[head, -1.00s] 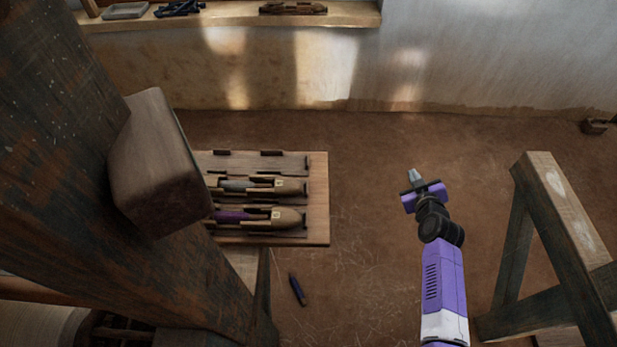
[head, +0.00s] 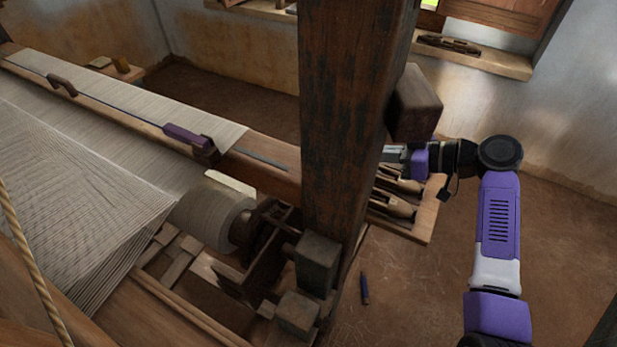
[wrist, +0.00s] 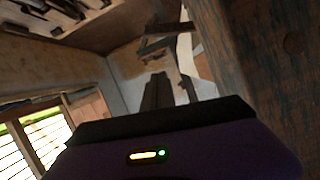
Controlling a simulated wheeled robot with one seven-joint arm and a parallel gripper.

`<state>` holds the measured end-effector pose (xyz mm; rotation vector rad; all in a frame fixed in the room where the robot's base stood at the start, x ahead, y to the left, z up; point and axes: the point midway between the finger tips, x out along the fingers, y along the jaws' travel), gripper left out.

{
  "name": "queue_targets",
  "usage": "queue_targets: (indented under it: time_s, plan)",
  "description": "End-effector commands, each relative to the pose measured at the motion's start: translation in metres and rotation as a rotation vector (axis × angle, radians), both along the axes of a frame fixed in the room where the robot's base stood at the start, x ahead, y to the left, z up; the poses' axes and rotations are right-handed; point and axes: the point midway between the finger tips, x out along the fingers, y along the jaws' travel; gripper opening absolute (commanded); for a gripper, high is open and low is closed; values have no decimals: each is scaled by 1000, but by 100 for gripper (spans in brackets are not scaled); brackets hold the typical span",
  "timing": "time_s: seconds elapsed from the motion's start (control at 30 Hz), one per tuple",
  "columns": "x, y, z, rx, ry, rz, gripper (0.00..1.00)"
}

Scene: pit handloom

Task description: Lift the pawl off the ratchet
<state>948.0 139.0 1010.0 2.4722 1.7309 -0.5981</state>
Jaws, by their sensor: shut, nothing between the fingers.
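My gripper (head: 392,154) is at the right side of the dark upright post (head: 345,120), pointing left, with its tips close to the post. In the wrist view its dark fingers (wrist: 158,92) are together and empty, with the post's wood at the right. The dark mechanism (head: 265,235) at the end of the cloth roll (head: 212,215) sits left of the post, low down, apart from my gripper. I cannot clearly tell the ratchet or the pawl in that dark cluster. Neither shows clearly in the wrist view.
A wooden block (head: 415,103) juts from the post just above my gripper. A board (head: 428,222) with shuttles lies below it. Dark blocks (head: 318,262) flank the post's foot. Warp threads (head: 70,180) fill the left. A blue pen-like thing (head: 365,288) lies on open floor.

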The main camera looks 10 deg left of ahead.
Motion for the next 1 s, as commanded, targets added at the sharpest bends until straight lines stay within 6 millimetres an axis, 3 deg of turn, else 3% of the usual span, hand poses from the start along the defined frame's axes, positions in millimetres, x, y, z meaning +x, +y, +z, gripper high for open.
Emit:
queue_targets:
  time_s: [0.1,0.27,0.7,1.0]
  plan:
    - [-10,1,-6,-11,24,36,0]
    - [-7,16,-15,-13,27,40,0]
    - [15,91,-46,-12,26,38,0]
    - [14,105,-77,-12,27,36,0]
